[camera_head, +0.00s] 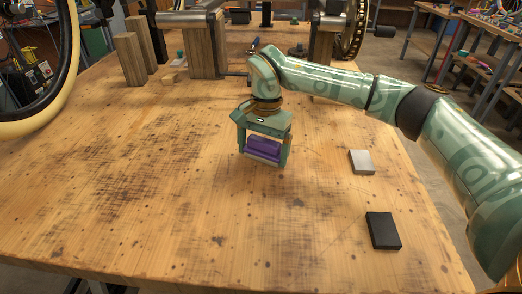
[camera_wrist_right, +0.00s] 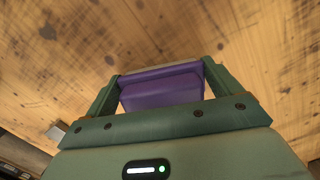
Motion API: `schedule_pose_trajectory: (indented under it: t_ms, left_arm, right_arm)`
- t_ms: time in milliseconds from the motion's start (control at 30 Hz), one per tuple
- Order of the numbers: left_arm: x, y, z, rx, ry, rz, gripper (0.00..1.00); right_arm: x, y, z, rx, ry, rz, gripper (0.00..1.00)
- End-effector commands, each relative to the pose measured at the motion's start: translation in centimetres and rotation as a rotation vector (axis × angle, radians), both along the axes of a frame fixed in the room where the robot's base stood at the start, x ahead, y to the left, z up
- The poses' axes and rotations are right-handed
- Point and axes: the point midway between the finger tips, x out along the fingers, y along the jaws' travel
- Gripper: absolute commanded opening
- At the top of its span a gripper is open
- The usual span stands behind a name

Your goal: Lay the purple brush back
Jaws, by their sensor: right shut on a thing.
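The purple brush (camera_head: 262,149) is a small block between the fingers of my right gripper (camera_head: 263,158), over the middle of the wooden table (camera_head: 150,200). The right gripper is shut on it, one finger at each end. In the right wrist view the purple brush (camera_wrist_right: 162,88) spans the gap between the two green fingers of the right gripper (camera_wrist_right: 160,84), with the table top behind it. I cannot tell whether the brush touches the table. My left gripper is not in view.
A grey block (camera_head: 361,162) and a black block (camera_head: 382,230) lie to the right. Wooden posts (camera_head: 130,60) and a clamp stand (camera_head: 205,45) stand at the back. A wheel (camera_head: 70,60) is at upper left. The table's left and front middle are clear.

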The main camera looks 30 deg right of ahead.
Motion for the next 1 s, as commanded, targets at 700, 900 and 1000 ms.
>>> schedule_pose_trajectory:
  t_ms: [700, 900, 1000]
  left_arm:
    - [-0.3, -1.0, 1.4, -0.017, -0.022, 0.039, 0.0]
    - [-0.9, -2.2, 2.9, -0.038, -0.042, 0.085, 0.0]
    - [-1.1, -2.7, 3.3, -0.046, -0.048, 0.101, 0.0]
  right_arm:
    - [0.2, -0.3, 4.7, -0.001, -0.011, 0.0, 1.0]
    - [0.4, -0.8, 9.4, 0.001, -0.01, -0.001, 1.0]
    - [0.5, -1.0, 10.9, 0.0, -0.006, 0.0, 1.0]
